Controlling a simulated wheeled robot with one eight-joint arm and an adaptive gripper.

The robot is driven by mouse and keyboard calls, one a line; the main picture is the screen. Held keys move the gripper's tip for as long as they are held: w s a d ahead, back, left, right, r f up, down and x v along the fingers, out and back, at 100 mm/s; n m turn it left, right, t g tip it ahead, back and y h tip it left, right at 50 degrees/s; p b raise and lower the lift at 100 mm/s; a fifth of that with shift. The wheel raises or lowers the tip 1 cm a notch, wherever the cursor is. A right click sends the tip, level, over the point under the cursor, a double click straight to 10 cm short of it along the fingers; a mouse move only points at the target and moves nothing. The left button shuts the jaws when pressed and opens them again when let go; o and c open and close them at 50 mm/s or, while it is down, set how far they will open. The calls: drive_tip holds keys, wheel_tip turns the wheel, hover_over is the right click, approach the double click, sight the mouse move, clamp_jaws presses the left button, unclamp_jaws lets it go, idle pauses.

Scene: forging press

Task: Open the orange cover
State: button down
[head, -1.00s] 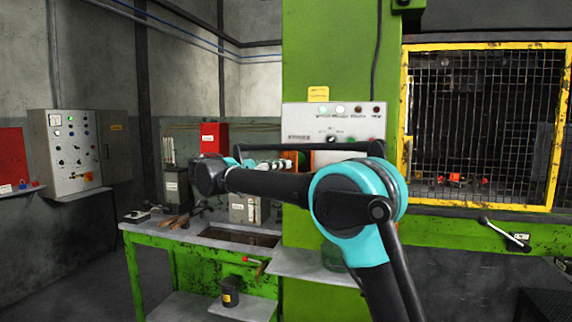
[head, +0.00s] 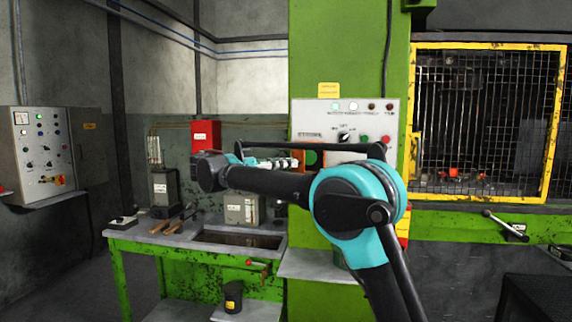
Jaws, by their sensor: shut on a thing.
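The orange cover (head: 319,160) is a small orange piece at the lower left of the white control panel on the green press column. A dark green patch shows at it. My gripper (head: 291,164) reaches to the cover's left side, its fingertips close against it. The gripper is shut on the cover, though the contact itself is small and partly hidden. My dark and teal arm crosses in front of the column and hides the area below the cover.
The control panel (head: 365,118) has lamps and buttons. A green workbench (head: 150,240) with tools stands at the left, a red box (head: 205,135) on the wall behind it. A yellow-framed mesh guard (head: 485,125) is at the right. Floor is free at lower left.

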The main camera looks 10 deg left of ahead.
drive_tip(key=shift+w, duration=0.1)
drive_tip(key=c, duration=1.4)
unclamp_jaws()
drive_tip(key=shift+o, duration=0.2)
drive_tip(key=shift+r, duration=0.1)
wheel_tip(320, 180, up, 10)
